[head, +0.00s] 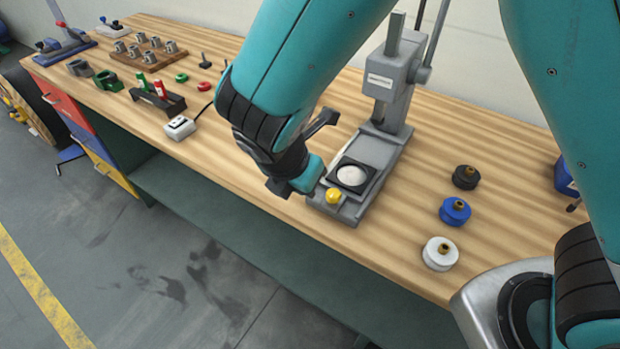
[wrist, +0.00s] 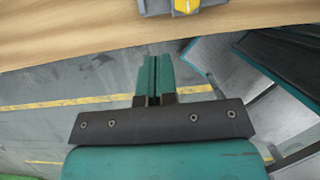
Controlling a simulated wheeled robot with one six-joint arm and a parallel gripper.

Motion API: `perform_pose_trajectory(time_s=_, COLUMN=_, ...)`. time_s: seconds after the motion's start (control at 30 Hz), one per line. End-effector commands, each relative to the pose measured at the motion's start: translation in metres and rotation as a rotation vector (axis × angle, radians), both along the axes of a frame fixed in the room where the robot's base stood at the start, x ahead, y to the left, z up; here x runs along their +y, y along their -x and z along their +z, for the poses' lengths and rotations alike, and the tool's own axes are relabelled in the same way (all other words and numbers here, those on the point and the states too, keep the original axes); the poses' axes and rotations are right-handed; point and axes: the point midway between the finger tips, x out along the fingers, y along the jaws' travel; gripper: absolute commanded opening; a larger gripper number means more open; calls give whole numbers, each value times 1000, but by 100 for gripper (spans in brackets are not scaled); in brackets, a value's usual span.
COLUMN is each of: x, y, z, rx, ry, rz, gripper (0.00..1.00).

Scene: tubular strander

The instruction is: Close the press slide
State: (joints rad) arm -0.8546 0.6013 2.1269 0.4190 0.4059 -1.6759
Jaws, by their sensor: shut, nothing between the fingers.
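The grey arbor press (head: 393,85) stands on the wooden bench. Its slide, with a black square plate (head: 366,184) and a pale round disc (head: 351,175), lies out in front of the column, towards the bench's front edge. A yellow knob (head: 333,196) is on the slide's front end; it also shows at the top of the wrist view (wrist: 186,6). My gripper (head: 314,174) is beside the slide's front left, close to the knob. In the wrist view its teal fingers (wrist: 155,78) are together and empty, apart from the knob. My wrist hides part of the bench.
Black (head: 465,177), blue (head: 455,211) and white (head: 439,253) knobbed discs stand right of the press. A small white box (head: 180,128) and a black holder with red and green items (head: 158,100) are to the left. The bench's front edge is close to the slide.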

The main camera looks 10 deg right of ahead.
Motion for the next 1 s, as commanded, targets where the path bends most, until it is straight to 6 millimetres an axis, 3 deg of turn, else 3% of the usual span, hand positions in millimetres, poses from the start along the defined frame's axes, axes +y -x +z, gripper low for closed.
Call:
perform_pose_trajectory(time_s=0.4, x=-24, y=-21, z=-79, rx=6, ry=1, rz=-6, gripper=0)
perform_pose_trajectory(time_s=0.7, x=-49, y=-47, z=-78, rx=3, ry=-3, rz=-6, gripper=0)
perform_pose_trajectory(time_s=1.0, x=-52, y=-50, z=-80, rx=2, ry=-3, rz=-5, gripper=0)
